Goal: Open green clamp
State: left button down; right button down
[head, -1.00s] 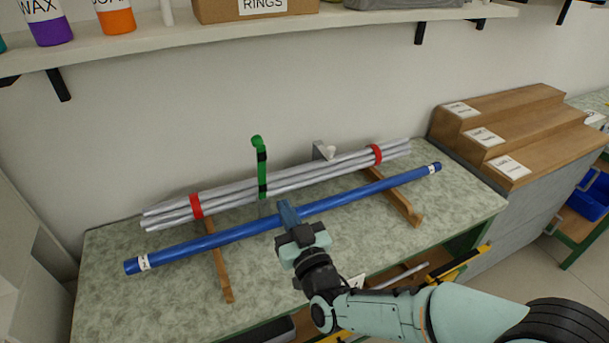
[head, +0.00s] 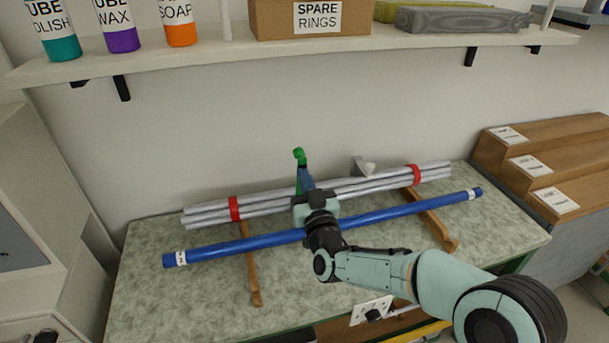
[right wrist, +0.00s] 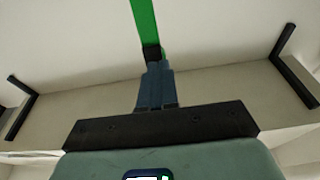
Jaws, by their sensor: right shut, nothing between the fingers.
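The green clamp (head: 299,155) stands upright behind the middle of a bundle of grey rods (head: 270,206). Its rounded green top shows above my right gripper (head: 305,176), which hides its lower part. My right gripper is shut and empty, with its fingers pointing at the clamp. In the right wrist view the closed fingertips (right wrist: 157,72) overlap a dark band low on the green clamp arm (right wrist: 146,24). I cannot tell whether they touch it. My left gripper is not in view.
A long blue tube (head: 220,250) lies in front of the bundle, across wooden supports (head: 252,275), passing behind my right arm. Red bands (head: 234,208) wrap the bundle. A shelf (head: 200,57) with bottles and a box (head: 310,20) hangs above. Wooden steps (head: 545,160) stand right.

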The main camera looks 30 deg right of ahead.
aim_at(295, 151)
jog(key=shift+w, duration=0.3)
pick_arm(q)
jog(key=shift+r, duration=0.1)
pick_arm(e)
jog(key=shift+d+r, duration=0.1)
